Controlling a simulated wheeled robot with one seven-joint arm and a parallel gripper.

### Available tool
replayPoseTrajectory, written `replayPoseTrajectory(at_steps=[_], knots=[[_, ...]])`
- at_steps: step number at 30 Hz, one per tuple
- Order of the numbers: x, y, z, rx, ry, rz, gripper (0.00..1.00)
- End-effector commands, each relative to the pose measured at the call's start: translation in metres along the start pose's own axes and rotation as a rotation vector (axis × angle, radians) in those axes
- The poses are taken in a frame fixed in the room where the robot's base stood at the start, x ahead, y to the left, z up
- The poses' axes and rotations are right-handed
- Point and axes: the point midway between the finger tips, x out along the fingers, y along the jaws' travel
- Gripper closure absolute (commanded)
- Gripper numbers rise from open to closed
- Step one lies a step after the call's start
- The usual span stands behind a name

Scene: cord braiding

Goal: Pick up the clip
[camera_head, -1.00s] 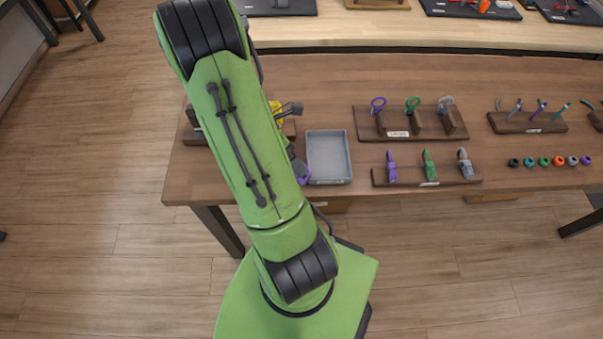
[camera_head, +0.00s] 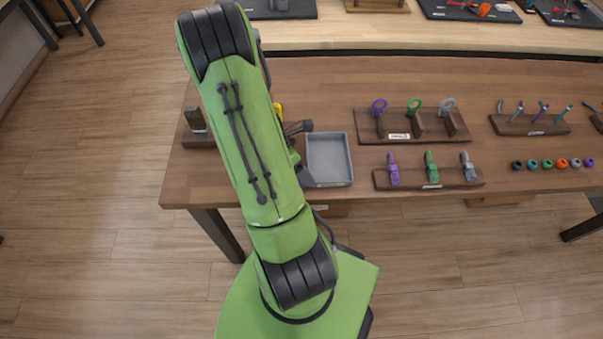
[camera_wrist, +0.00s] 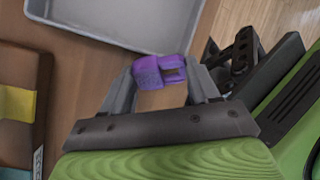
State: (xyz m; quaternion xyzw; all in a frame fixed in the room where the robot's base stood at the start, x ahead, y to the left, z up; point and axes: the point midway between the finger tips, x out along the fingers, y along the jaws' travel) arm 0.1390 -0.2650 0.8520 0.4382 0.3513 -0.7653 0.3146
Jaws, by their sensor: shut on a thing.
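In the wrist view a purple clip (camera_wrist: 162,72) sits between the two fingertips of my gripper (camera_wrist: 160,88). The jaws are shut on it and its purple end sticks out past the tips. A brown wooden surface lies behind it; I cannot tell how far above that surface it is. Three other clips, purple (camera_head: 393,170), green (camera_head: 431,168) and grey (camera_head: 467,167), stand on a low wooden rack (camera_head: 411,184) to the right.
A grey tray (camera_head: 329,180), seemingly empty, lies just right of my arm; it also shows in the wrist view (camera_wrist: 115,33). A wooden stand (camera_head: 199,141) is left of my arm. A rack with ringed tools (camera_head: 399,135) stands behind the clips. The table's front edge is near.

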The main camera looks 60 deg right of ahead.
Motion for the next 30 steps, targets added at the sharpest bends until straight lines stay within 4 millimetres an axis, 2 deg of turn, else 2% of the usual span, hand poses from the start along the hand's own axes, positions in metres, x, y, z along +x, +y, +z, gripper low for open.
replayPoseTrajectory(at_steps=[5,7,15,19,30], knots=[[-0.001,0.000,0.000,0.000,0.000,0.000,0.72],[-0.007,-0.002,0.003,0.001,-0.001,0.002,0.72],[-0.067,-0.018,0.028,0.002,-0.002,0.006,0.72],[-0.086,-0.024,0.035,0.001,-0.001,0.003,0.72],[-0.089,-0.026,0.037,0.000,0.000,0.000,0.72]])
